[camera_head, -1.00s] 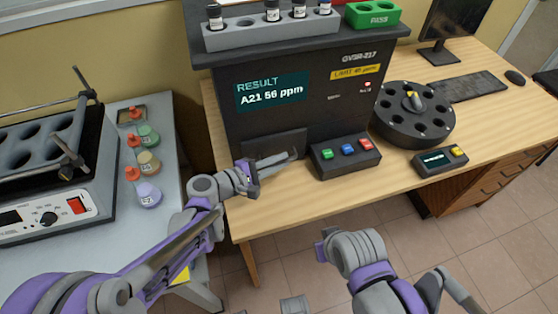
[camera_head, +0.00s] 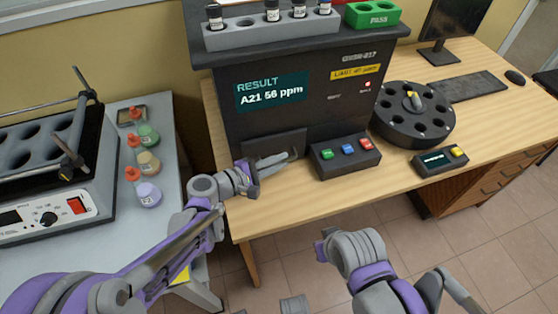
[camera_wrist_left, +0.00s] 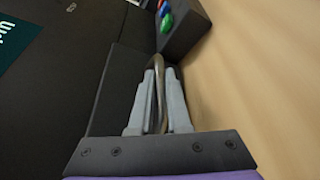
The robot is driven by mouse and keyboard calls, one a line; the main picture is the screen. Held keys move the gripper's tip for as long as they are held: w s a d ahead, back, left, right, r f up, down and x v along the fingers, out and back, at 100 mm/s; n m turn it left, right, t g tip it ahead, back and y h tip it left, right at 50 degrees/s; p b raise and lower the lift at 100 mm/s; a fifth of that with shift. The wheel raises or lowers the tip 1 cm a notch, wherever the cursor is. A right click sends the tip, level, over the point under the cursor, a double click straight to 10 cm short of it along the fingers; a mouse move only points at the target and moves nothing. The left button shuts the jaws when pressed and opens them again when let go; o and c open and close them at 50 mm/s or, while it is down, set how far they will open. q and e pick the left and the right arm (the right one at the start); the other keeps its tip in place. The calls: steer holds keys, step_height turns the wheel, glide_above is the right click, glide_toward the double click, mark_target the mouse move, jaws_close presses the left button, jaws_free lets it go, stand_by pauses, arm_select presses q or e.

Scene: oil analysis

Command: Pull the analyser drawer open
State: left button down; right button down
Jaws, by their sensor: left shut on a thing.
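The analyser (camera_head: 310,115) is a dark box with a result screen. Its drawer (camera_head: 268,143) is a dark panel low on its front and looks flush or nearly so. In the left wrist view the drawer front (camera_wrist_left: 118,85) shows beside a curved metal handle (camera_wrist_left: 159,72). My left gripper (camera_head: 275,164) is at the drawer; in the left wrist view its two grey fingers (camera_wrist_left: 160,98) stand on either side of the handle and are shut on it. The fingers partly hide the handle.
A button box (camera_head: 345,157) stands just right of the drawer, close to my left fingers. A round dark carousel (camera_head: 413,125) and a small display box (camera_head: 440,167) are farther right. The wooden desk (camera_head: 300,200) is clear in front of the drawer. Bottles stand on the left bench.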

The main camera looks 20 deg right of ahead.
arm_select(q)
steer(key=shift+s, duration=0.1)
stand_by(0.3)
steer(key=s, duration=1.3)
steer(key=shift+d, duration=0.25)
steer(key=c, duration=0.9)
jaws_free()
steer(key=shift+a, duration=0.1)
steer(key=p+v, duration=0.1)
steer(key=v, duration=0.9)
steer(key=shift+s+a+r, duration=0.15)
steer(key=shift+a+r, duration=0.05)
steer(key=shift+a, duration=0.1)
